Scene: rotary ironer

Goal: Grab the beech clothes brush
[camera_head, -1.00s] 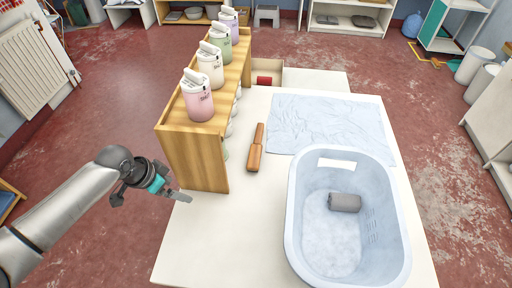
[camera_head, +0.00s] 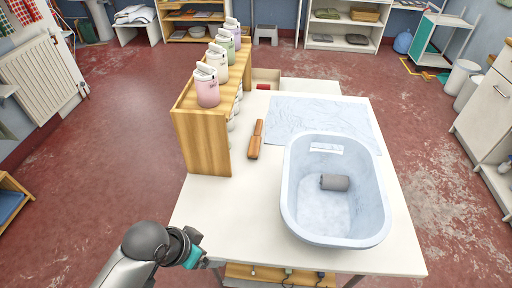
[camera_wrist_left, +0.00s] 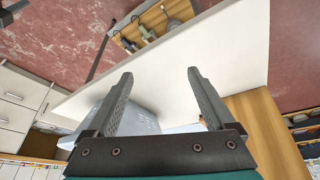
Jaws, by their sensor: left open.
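The beech clothes brush (camera_head: 256,140) lies on the white table (camera_head: 233,205), between the wooden shelf unit and the blue-white tub. It is long and brown, with its narrow end pointing away from me. My left gripper (camera_head: 208,263) is at the table's near left edge, well short of the brush. Its fingers show spread and empty in the left wrist view (camera_wrist_left: 159,75). I cannot make out the brush in that view. My right gripper is not in view.
The wooden shelf unit (camera_head: 203,143) carrying several pastel canisters stands left of the brush. The tub (camera_head: 333,240), with a grey roll (camera_head: 334,183) inside, stands to the right. A pale crumpled cloth (camera_head: 318,116) lies behind it. The front left tabletop is clear.

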